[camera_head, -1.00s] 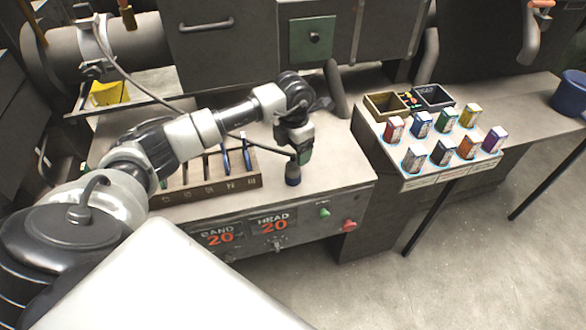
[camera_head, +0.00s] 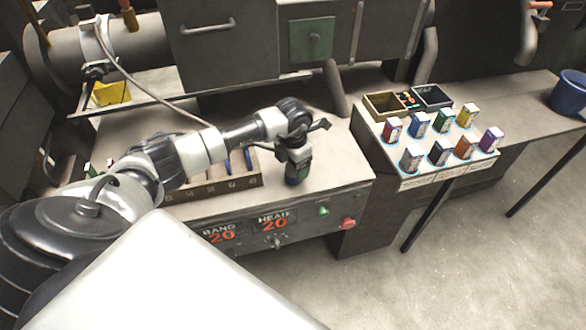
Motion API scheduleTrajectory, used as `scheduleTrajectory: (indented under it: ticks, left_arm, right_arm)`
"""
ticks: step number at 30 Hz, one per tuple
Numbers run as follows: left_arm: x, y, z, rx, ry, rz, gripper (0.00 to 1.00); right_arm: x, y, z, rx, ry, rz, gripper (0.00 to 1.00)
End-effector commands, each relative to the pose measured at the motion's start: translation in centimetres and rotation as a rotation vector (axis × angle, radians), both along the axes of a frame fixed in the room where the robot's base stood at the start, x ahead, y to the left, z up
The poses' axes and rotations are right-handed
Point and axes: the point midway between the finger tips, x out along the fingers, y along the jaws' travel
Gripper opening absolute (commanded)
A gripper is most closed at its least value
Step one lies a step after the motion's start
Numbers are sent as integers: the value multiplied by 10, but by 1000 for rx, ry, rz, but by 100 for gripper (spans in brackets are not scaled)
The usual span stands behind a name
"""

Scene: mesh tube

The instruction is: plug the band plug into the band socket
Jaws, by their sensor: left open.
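My left gripper (camera_head: 298,166) points down over the right part of the workbench and is open. A small green and dark blue piece (camera_head: 297,178) shows at its fingers; I cannot tell whether it is the band plug, the band socket or both joined. A grey cable (camera_head: 150,95) runs down from a clamp on the barrel and passes behind my left arm, which hides its far end. The front panel carries a BAND display (camera_head: 222,236) reading 20.
A slotted wooden rack (camera_head: 225,187) with blue-handled tools stands left of the gripper, partly behind my arm. A HEAD display (camera_head: 274,222), green button (camera_head: 323,211) and red button (camera_head: 348,223) are on the front panel. Several coloured boxes (camera_head: 441,122) stand on the right-hand shelf.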

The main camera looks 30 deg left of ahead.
Motion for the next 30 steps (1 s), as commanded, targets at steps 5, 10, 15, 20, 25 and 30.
scheduleTrajectory:
  ticks: [5,10,15,20,25,30]
  left_arm:
    - [0,0,0,0,0,0,72]
    - [0,0,1,0,0,0,46]
    - [0,0,1,0,-1,0,24]
    - [0,0,1,1,-1,0,24]
    - [1,0,6,0,-2,0,24]
    - [1,1,24,1,-7,-1,24]
  right_arm:
    - [0,0,0,0,0,1,63]
    - [0,0,0,0,0,1,63]
    - [0,0,0,0,0,1,63]
    - [0,0,0,0,0,1,63]
    - [0,0,-2,0,0,1,63]
    - [0,0,-11,0,0,1,63]
